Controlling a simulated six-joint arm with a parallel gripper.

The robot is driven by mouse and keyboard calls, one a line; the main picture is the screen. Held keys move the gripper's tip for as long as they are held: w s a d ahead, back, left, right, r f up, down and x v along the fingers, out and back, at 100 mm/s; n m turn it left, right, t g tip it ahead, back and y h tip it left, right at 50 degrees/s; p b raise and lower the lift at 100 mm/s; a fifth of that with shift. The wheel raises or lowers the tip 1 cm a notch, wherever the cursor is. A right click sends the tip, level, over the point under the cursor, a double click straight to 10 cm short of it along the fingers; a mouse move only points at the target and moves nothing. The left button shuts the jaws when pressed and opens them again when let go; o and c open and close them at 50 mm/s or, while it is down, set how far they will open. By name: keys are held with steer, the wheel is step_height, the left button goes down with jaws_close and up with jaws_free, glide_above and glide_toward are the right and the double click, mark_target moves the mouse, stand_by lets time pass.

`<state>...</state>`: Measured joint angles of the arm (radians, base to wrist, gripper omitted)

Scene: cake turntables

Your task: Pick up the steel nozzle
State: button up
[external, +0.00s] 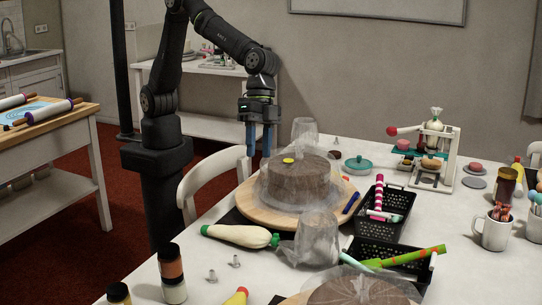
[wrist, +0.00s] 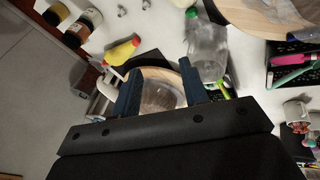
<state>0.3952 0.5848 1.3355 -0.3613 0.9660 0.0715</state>
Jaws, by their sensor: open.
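Two small steel nozzles stand apart on the white table in the external view, one (external: 212,276) near the front edge and one (external: 235,262) a little behind it to the right. In the wrist view two small metal pieces, one (wrist: 122,10) and another (wrist: 146,4), show at the top edge, beyond my fingers. A similar small piece (external: 336,141) lies at the back of the table. My gripper (external: 259,152) is open and empty, pointing down, high behind the nearer nozzles. Its two blue fingers are spread apart in the wrist view (wrist: 160,68).
A wooden turntable (external: 245,208) bears a wrapped cake (external: 296,182). A filled piping bag (external: 238,235) with green ends lies close behind the nozzles. Jars (external: 170,262) stand left of them. Black baskets (external: 393,204) are to the right. A white chair (external: 190,190) stands at the table's far side.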

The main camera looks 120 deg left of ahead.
steer(key=s+d+r+m+y, duration=0.2)
steer(key=s+d+m, duration=0.3)
steer(key=d+m, duration=0.2)
glide_toward(237, 257)
steer(key=f, duration=0.1)
steer(key=s+a+f, duration=0.1)
steer(key=shift+s+a+f, duration=0.15)
steer(key=shift+a+f, duration=0.05)
steer(key=shift+f, duration=0.15)
steer(key=shift+w+d+x, duration=0.15)
steer(key=shift+x, duration=0.85)
steer(key=shift+w+d+x, duration=0.2)
steer(key=shift+x, duration=0.85)
steer(key=shift+w+d+x, duration=0.15)
steer(key=shift+x, duration=0.85)
steer(key=shift+r, duration=0.15)
jaws_close()
